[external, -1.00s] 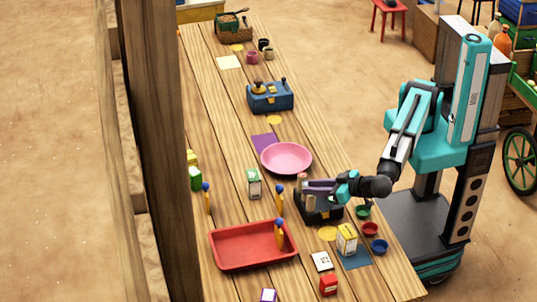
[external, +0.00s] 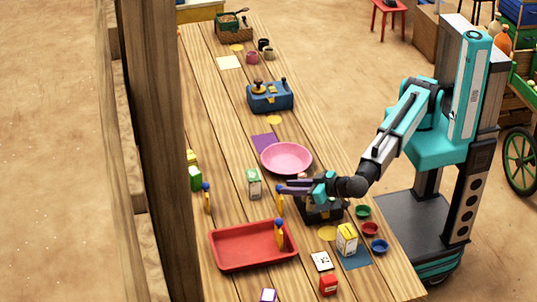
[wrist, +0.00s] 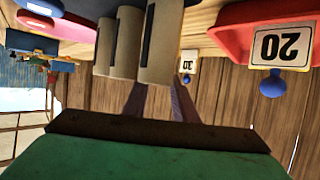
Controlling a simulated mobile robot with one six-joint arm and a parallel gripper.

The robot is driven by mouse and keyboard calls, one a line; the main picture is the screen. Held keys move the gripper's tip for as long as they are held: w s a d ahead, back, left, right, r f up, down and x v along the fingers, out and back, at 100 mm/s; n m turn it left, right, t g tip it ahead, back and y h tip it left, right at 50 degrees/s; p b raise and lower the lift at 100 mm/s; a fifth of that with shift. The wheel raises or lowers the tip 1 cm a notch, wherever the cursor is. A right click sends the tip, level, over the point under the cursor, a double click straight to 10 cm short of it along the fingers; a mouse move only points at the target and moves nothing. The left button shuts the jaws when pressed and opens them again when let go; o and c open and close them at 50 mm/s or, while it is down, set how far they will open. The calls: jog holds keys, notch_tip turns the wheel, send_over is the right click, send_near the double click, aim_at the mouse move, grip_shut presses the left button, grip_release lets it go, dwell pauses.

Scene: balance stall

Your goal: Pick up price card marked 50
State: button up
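My gripper (external: 284,187) points left above the table, past the dark box (external: 320,212). A yellow card stand with a blue ball top (external: 280,200) is just below the fingertips. Another (external: 280,235) stands at the red tray's edge, and a third (external: 207,198) is farther left. The wrist view is upside down. Its large card (wrist: 281,46) by the tray looks like 20; a smaller card (wrist: 186,61) has digits too small to read surely.
The red tray (external: 225,256) lies in front and the pink bowl (external: 287,157) behind the gripper. A white-green carton (external: 254,184) stands left of the fingertips. Beige cylinders (wrist: 160,40) fill the wrist view's middle. A yellow-white carton (external: 347,238) and small bowls stand at right.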

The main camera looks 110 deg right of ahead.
aim_at(280, 185)
jog(key=shift+p+x, duration=0.85)
jog(key=shift+x, duration=1.75)
grip_shut()
